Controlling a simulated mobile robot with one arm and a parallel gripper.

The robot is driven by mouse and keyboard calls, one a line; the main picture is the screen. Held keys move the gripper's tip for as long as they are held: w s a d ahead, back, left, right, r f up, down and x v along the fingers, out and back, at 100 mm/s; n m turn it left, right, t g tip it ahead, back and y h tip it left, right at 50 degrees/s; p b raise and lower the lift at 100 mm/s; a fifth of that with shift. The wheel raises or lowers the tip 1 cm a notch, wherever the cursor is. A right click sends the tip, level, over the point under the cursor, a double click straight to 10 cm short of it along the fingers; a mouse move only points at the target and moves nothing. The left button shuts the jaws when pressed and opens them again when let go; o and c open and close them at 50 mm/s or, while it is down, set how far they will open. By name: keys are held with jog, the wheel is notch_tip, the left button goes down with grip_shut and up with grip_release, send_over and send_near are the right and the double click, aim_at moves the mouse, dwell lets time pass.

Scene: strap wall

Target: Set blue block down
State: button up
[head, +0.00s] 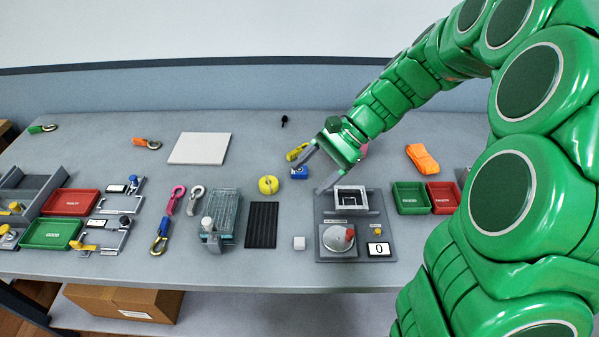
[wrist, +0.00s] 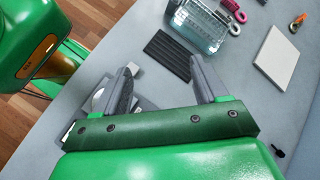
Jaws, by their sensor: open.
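The blue block (head: 299,173) is small and appears to rest on the grey table, just right of a yellow ball (head: 268,185). My gripper (head: 309,174) is open, with its two grey fingers spread, close beside the block in the head view. I cannot tell how high the fingertips are above the table. In the wrist view my gripper (wrist: 163,68) shows nothing held between its fingers. I do not see the blue block in the wrist view.
A grey station (head: 327,225) with a dial lies in front of my gripper. A black ribbed mat (head: 262,224), a white cube (head: 299,243) and a clear container (head: 223,211) lie nearby. Green (head: 411,197) and red trays stand right. A yellow clip (head: 295,153) lies behind the block.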

jog(key=w+d+f+m+t+y, duration=0.1)
jog(key=w+f+m+y, duration=0.35)
jog(key=w, duration=0.65)
jog(key=m+t, duration=0.3)
jog(key=m, duration=0.3)
send_near(302, 170)
jog(key=shift+w+a+f+n+y, duration=0.25)
jog(key=shift+w+a+f+y, duration=0.1)
jog(key=shift+w+a+f, duration=0.25)
jog(key=shift+x, duration=1.25)
jog(key=x, duration=0.2)
jog(key=s+x, duration=0.1)
jog(key=x, duration=0.1)
jog(key=shift+a, duration=0.15)
jog(key=shift+a+f, duration=0.2)
jog(key=shift+a, duration=0.2)
grip_shut()
